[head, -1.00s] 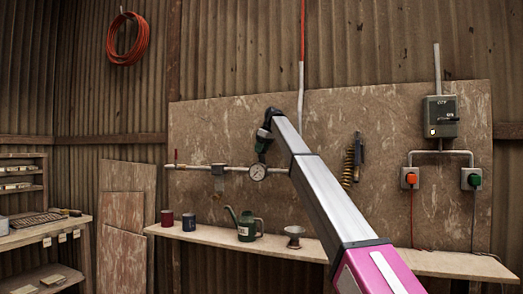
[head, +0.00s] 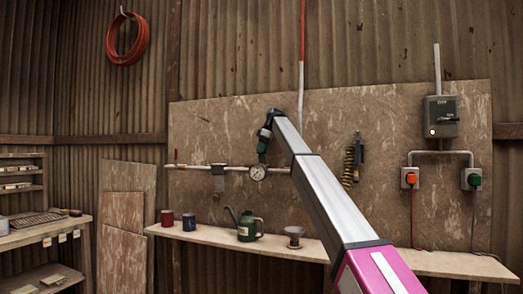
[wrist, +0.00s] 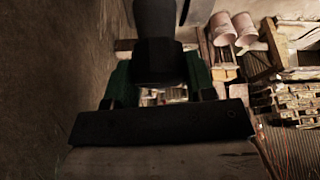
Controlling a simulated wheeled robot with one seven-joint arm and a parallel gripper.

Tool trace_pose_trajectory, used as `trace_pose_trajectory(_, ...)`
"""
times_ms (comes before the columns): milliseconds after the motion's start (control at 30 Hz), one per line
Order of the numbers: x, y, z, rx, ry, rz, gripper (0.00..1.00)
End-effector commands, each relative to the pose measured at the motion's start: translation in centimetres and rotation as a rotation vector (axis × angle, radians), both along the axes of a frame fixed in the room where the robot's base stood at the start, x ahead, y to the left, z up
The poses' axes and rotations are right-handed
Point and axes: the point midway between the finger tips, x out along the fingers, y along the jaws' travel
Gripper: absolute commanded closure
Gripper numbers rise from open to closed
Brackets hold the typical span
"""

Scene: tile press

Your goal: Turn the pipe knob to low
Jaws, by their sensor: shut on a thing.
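A pale pipe (head: 200,168) runs level along the board on the back wall, with a round white-faced gauge (head: 257,173) on it. My gripper (head: 263,152) is at the pipe, just above the gauge, and hides what it grips in the head view. In the wrist view, a dark knob (wrist: 157,60) stands between the green fingers of my gripper, which is shut on it. No setting mark or label on the knob can be read.
A small red handle (head: 176,156) and a grey block (head: 218,169) sit on the pipe to the left. The shelf below holds two mugs, a green watering can (head: 247,226) and a funnel (head: 294,237). A switch box (head: 440,117) is at right.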

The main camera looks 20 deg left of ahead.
Motion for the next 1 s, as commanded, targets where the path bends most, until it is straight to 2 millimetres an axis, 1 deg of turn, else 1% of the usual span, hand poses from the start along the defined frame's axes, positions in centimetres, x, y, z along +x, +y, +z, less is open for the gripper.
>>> trace_pose_trajectory(133,0.0,0.0,0.0,0.0,-0.001,0.002,0.74)
trace_pose_trajectory(167,0.0,0.0,0.0,0.0,-0.001,0.002,0.47)
trace_pose_trajectory(200,0.0,0.0,0.0,0.0,-0.001,0.002,0.34)
trace_pose_trajectory(233,0.0,0.0,0.0,0.0,-0.001,0.002,0.24)
trace_pose_trajectory(533,0.0,0.0,0.1,0.0,0.0,0.0,0.24)
trace_pose_trajectory(667,0.1,-0.2,0.5,0.0,-0.001,0.0,0.24)
trace_pose_trajectory(767,0.1,-0.5,1.4,0.001,-0.002,-0.001,0.24)
trace_pose_trajectory(867,0.2,-1.0,2.7,0.0,-0.001,0.001,0.24)
trace_pose_trajectory(1000,0.4,-1.9,4.9,0.0,-0.002,-0.001,0.24)
